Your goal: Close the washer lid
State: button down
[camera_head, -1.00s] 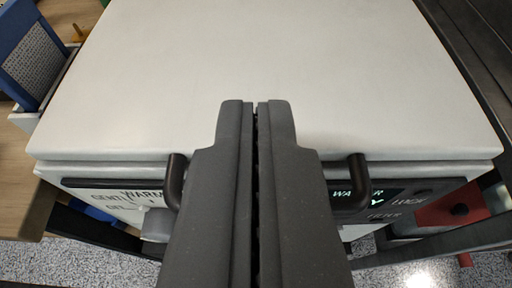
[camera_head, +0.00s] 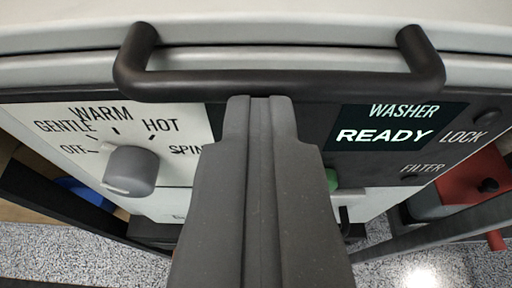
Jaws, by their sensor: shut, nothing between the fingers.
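The washer's white lid (camera_head: 300,12) lies across the top of the picture, its front edge just above the washer body with a thin dark seam between. A black bar handle (camera_head: 220,84) runs along the lid's front. My gripper (camera_head: 259,98) is shut and empty, its fingertips at or just below the middle of the handle; I cannot tell if they touch it. Below is the control panel with a grey dial (camera_head: 130,171) and a display (camera_head: 388,126) reading "WASHER READY".
A red object (camera_head: 474,182) with a black knob stands at the right. Dark rails slope down on both sides of the washer. Speckled floor (camera_head: 75,255) shows below. Part of a blue thing (camera_head: 85,190) shows at the lower left.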

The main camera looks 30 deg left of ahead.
jog(key=shift+a+f, duration=0.4)
jog(key=shift+f, duration=0.25)
jog(key=p+v, duration=0.1)
jog(key=v, duration=1.1)
jog(key=shift+w+d+p, duration=0.25)
jog(key=shift+d+p, duration=0.1)
